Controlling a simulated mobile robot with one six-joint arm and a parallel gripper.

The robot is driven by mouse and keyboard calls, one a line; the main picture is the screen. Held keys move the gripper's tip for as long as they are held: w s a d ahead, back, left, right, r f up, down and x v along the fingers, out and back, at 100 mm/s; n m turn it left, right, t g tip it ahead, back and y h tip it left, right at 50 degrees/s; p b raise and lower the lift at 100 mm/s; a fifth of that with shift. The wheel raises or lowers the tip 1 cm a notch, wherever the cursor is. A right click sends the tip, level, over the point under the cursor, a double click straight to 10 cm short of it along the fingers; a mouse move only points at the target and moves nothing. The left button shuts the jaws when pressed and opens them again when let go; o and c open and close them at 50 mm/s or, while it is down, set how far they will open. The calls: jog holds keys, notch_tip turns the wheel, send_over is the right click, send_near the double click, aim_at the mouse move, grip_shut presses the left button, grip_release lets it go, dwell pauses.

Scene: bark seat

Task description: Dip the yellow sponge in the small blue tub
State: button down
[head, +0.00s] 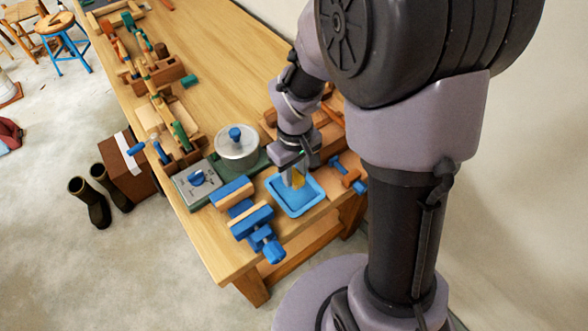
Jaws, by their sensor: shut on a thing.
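The small blue tub (296,211) is a shallow, rounded square tray near the front right corner of the wooden bench. My gripper (293,178) points down over the tub's far part. It is shut on the yellow sponge (299,180), of which only a small strip shows between and beside the fingers. The sponge is over or inside the tub. I cannot tell whether it touches the tub's floor. Most of the sponge is hidden by my gripper.
A blue vise (247,216) stands left of the tub at the bench's front edge. A grey box with a blue knob (197,181) and a round silver-topped device (236,142) stand behind it. The bench's middle (205,75) is mostly clear.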

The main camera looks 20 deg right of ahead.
notch_tip(320, 180, down, 8)
jog(key=b, duration=0.5)
jog(key=shift+w+r+b, duration=0.1)
jog(key=shift+r+b, duration=0.05)
jog(key=shift+b, duration=0.2)
jog(key=shift+r, duration=0.15)
dwell(2.0)
notch_tip(320, 180, up, 9)
jog(key=p, duration=0.8)
